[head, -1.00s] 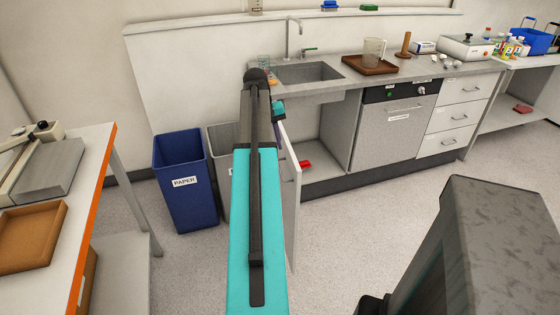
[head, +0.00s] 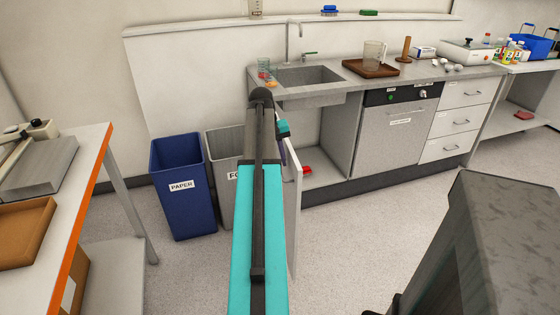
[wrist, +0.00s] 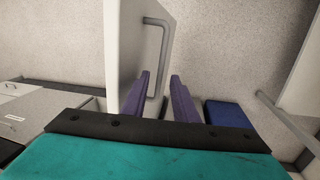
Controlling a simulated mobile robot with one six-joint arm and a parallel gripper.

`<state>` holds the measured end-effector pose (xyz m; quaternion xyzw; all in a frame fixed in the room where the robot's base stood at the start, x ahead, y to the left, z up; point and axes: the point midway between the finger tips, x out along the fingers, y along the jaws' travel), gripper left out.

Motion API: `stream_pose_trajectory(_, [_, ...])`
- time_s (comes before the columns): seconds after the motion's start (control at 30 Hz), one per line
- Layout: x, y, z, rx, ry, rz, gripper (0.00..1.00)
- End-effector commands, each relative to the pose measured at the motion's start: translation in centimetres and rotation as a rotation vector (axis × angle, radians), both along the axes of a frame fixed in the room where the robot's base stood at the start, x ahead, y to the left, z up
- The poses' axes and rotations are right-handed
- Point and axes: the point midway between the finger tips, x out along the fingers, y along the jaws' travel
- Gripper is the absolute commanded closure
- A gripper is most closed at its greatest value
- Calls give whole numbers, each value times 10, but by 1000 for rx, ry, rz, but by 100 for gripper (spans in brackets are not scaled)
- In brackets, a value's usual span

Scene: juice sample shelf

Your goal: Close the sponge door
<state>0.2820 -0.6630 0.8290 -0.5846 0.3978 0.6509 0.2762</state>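The sponge door (head: 292,215) is the white cabinet door under the sink. It stands open, swung out toward me and seen nearly edge-on in the head view, partly behind my arm. In the wrist view the door panel (wrist: 125,45) carries a grey bar handle (wrist: 165,55). My gripper (wrist: 160,76) is open, its two purple fingers apart. The handle's near end shows between the fingers, with the left finger near the door panel. I cannot tell whether either finger touches it. In the head view my arm hides most of the gripper.
The open cabinet (head: 325,165) has a red item (head: 307,170) on its floor. A blue paper bin (head: 181,190) and a grey bin (head: 226,150) stand left of the door. An orange-edged table (head: 90,200) is at left.

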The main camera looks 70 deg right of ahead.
Motion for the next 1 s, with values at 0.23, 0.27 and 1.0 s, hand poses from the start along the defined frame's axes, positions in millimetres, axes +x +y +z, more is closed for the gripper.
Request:
stream_pose_trajectory(0.23, [-1,-1,-6,0,0,0,74])
stream_pose_trajectory(0.27, [-1,-1,-6,0,0,0,74])
stream_pose_trajectory(1.0, [0,0,-5,0,0,1,100])
